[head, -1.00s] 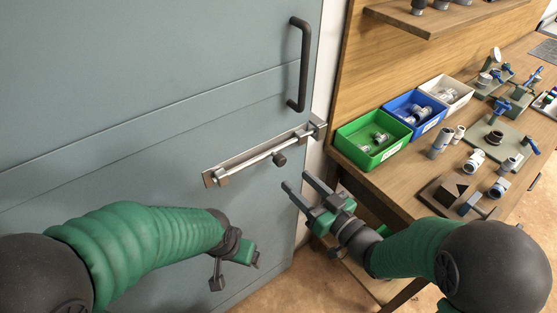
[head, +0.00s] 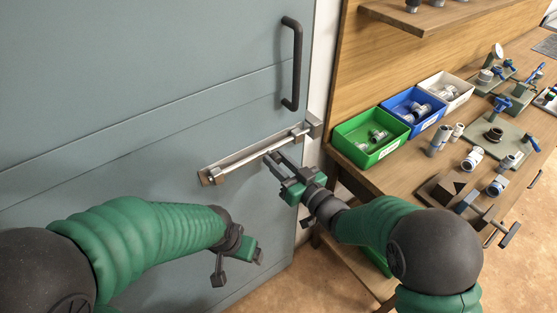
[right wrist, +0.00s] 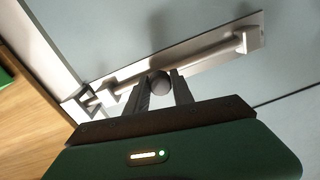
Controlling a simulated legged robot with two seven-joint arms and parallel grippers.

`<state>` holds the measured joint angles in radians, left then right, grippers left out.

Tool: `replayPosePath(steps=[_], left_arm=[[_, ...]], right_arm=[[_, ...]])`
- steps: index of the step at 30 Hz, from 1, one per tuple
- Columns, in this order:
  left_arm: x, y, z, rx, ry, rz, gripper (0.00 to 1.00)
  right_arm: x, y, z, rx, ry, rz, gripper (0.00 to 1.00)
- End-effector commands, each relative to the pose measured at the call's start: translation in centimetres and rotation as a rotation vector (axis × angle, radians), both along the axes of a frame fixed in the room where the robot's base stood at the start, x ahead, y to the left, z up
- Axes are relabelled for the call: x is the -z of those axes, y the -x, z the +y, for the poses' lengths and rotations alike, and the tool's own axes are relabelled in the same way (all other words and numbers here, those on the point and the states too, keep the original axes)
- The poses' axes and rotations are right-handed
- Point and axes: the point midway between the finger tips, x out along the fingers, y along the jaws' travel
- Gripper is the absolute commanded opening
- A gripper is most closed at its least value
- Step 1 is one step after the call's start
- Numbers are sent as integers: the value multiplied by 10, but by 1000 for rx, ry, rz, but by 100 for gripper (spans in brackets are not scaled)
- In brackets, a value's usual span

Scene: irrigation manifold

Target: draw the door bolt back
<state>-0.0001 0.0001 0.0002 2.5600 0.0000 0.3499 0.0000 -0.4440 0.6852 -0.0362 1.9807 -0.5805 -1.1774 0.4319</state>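The bolt's long pale backplate (head: 207,178) is mounted at a slant on the grey-blue door (head: 130,80). The silver rod (head: 235,167) runs along it, its right end at the keeper (head: 314,124) by the door's edge. My right gripper (head: 271,157) is at the middle of the bolt. In the right wrist view the dark round knob (right wrist: 160,83) sits between its two fingers, which look closed on it with no clear gap. In the head view the gripper hides the knob. My left gripper (head: 245,252) hangs low before the door, apart from the bolt; its fingers are unclear.
A black door handle (head: 292,64) is above the bolt. A wooden workbench (head: 395,180) on the right carries green (head: 370,155), blue (head: 405,105) and white (head: 446,83) bins and several fittings. My right arm is close to the bench's front edge.

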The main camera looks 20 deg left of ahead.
Motion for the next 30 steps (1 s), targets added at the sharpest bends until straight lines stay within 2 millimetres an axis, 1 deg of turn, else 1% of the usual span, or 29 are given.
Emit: replayPosePath(steps=[1, 4, 30], left_arm=[[0, 0, 0, 0, 0, 0, 85], [0, 0, 0, 0, 0, 0, 85], [0, 0, 0, 0, 0, 0, 85]], right_arm=[[0, -2, -2, 7, 1, 0, 12], [0, -3, -2, 8, 2, 0, 0], [0, -3, -2, 7, 1, -1, 0]])
